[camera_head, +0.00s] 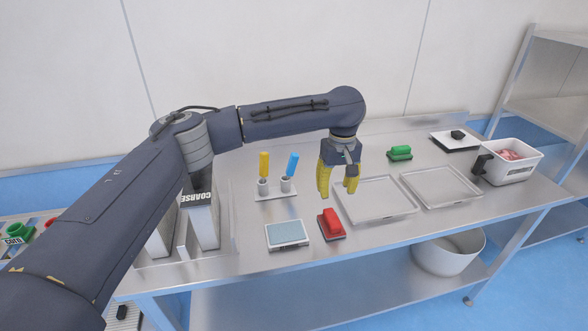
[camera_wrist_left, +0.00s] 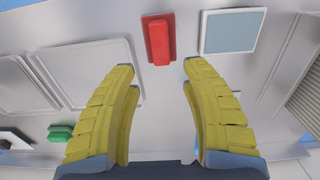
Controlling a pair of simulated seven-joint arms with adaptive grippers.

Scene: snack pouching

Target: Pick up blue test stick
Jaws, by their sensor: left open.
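The blue test stick (camera_head: 292,164) stands upright, slightly tilted, in the right-hand cup of a small two-cup holder (camera_head: 277,196) on the steel table. A yellow stick (camera_head: 264,163) stands in the cup to its left. My left gripper (camera_head: 338,194) has yellow fingers and is open and empty. It hangs above the table to the right of the blue stick, apart from it, near the trays. My right gripper is not in view.
A red-handled block (camera_head: 331,224) and a flat pad (camera_head: 288,234) lie in front. Two shallow trays (camera_head: 377,217) are to the right.

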